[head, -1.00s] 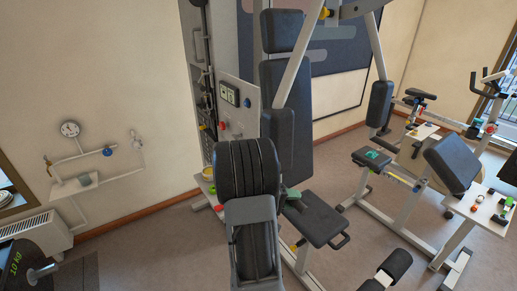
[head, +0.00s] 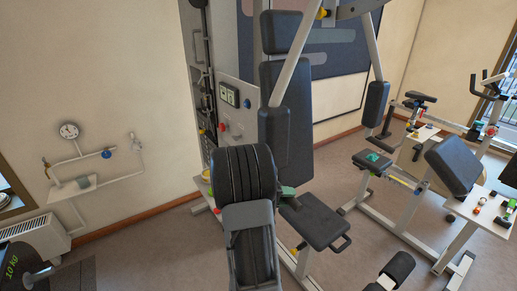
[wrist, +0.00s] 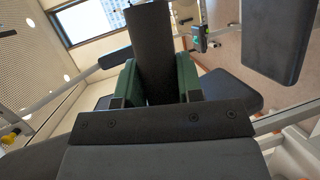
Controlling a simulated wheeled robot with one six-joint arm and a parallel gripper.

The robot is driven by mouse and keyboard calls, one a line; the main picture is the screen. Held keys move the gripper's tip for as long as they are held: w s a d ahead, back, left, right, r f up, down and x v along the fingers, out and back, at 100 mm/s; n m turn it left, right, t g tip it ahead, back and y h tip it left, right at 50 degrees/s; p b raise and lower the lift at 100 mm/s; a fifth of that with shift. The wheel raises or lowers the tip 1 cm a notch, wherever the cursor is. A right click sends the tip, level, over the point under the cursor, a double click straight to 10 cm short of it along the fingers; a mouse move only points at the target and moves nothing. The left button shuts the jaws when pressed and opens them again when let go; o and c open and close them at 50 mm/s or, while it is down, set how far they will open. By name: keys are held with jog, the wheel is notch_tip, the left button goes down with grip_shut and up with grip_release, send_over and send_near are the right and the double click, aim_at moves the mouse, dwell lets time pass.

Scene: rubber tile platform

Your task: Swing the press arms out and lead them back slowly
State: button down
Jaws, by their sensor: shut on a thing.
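The press machine's left press arm (head: 291,68) ends in a long dark pad (head: 273,135). The right press arm (head: 374,48) ends in another dark pad (head: 376,103). In the head view my own thick arm hides most of my gripper; a green bit of it (head: 287,191) shows just below the left pad. In the wrist view the green jaws of my gripper (wrist: 153,82) are shut on a dark upright piece (wrist: 150,45), which appears to be the left press arm's pad. The contact lies partly hidden behind the dark wrist plate.
The machine's seat (head: 320,222) stands below and right of my gripper, with the backrest (head: 293,80) behind the left pad. A padded bench (head: 455,165) and small tables stand at the right. A radiator (head: 38,238) is at the left wall. Some floor is clear at left.

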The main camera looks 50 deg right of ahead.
jog(key=shift+w+d+b, duration=0.3)
jog(key=shift+w+b, duration=0.15)
jog(key=shift+w, duration=0.3)
jog(key=shift+w+d+b, duration=0.3)
jog(key=shift+w+b, duration=0.1)
jog(key=shift+w, duration=0.3)
jog(key=c, duration=1.1)
grip_release()
jog(key=o, duration=0.3)
jog(key=shift+s, duration=0.2)
jog(key=shift+w+f, duration=0.1)
jog(key=shift+a, duration=0.1)
jog(key=shift+v, duration=3.5)
jog(key=shift+f, duration=0.1)
